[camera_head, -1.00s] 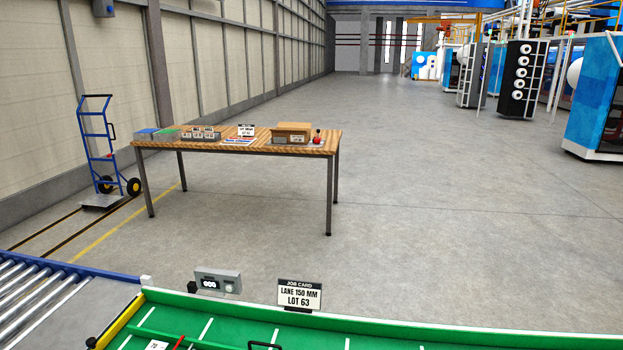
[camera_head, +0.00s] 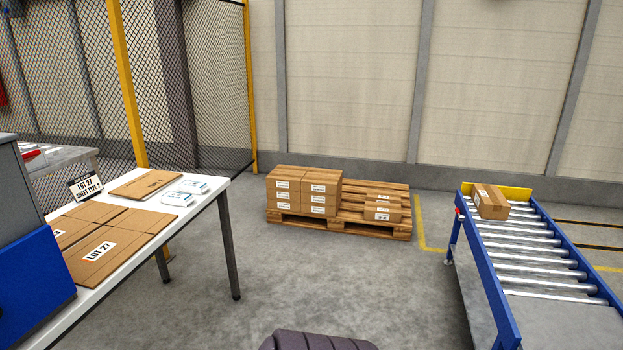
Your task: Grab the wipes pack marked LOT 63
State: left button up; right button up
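No pack with a readable LOT 63 mark shows in the head view. Two small white-and-blue packs lie on the white table at the left, one nearer (camera_head: 177,199) and one farther (camera_head: 193,187). They may be wipes packs, but their print is too small to read. A sign reading LOT 27, SHEET TYPE 2 (camera_head: 85,187) stands on the same table. Neither of my grippers is in view.
The white table (camera_head: 208,207) also holds flat cardboard sheets (camera_head: 122,232), one marked LOT 27. A wooden pallet (camera_head: 350,226) with cartons stands by the wall. A roller conveyor (camera_head: 487,270) with one carton (camera_head: 490,202) is at right. Floor between is clear.

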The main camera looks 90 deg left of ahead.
aim_at(170, 197)
jog(key=j+u, duration=0.1)
jog(key=u, duration=0.4)
jog(key=j+u, duration=0.15)
jog(key=u, duration=0.35)
jog(key=j+u, duration=0.15)
jog(key=u, duration=0.35)
jog(key=j+u, duration=0.15)
jog(key=u, duration=0.3)
jog(key=j+u, duration=0.1)
jog(key=u, duration=0.4)
jog(key=i+j+u, duration=0.6)
jog(key=i, duration=0.15)
jog(key=i+j+u, duration=0.15)
jog(key=i+u, duration=0.15)
jog(key=i+j, duration=0.15)
jog(key=i, duration=0.35)
